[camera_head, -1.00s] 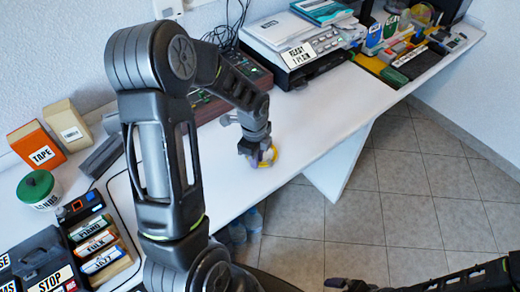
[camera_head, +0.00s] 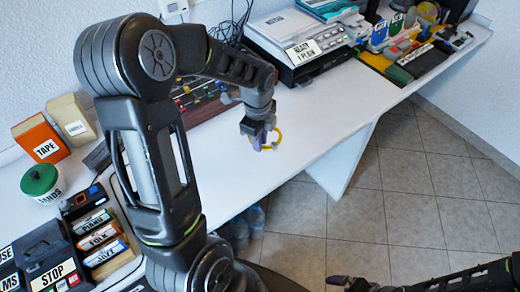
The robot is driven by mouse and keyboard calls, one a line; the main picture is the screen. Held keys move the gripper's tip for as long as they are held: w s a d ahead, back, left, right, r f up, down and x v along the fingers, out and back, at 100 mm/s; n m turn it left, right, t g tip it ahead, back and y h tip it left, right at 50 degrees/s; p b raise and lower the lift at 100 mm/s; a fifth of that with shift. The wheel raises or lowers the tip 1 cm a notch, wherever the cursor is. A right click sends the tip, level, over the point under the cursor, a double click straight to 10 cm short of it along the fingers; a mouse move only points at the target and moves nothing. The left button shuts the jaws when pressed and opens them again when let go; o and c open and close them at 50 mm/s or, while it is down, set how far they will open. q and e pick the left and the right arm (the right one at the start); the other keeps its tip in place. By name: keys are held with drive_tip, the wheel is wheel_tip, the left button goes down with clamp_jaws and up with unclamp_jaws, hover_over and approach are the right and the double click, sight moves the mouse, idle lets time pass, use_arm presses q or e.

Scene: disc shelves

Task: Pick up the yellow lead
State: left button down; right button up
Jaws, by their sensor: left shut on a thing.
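The yellow lead (camera_head: 279,136) is a small yellow loop in the head view, at the fingertips of my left gripper (camera_head: 261,142). My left gripper points down over the white desk and is shut on the lead. The fingers and a purple-grey part hide some of the loop. The lead appears to be above the desk surface, though the height is hard to judge. My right gripper (camera_head: 345,281) is low at the bottom of the view, over the tiled floor; its fingers are too small and dark to read.
The white desk (camera_head: 310,112) is clear around the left gripper. A device labelled READY 1 PLAIN (camera_head: 302,47) stands behind. An orange TAPE box (camera_head: 41,138), a green-lidded tub (camera_head: 41,183) and labelled discs (camera_head: 97,236) are at left. Bottles (camera_head: 250,222) stand below the desk.

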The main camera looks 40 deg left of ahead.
use_arm(q)
wheel_tip(320, 180, up, 4)
drive_tip(key=shift+f, duration=0.2)
idle(0.5)
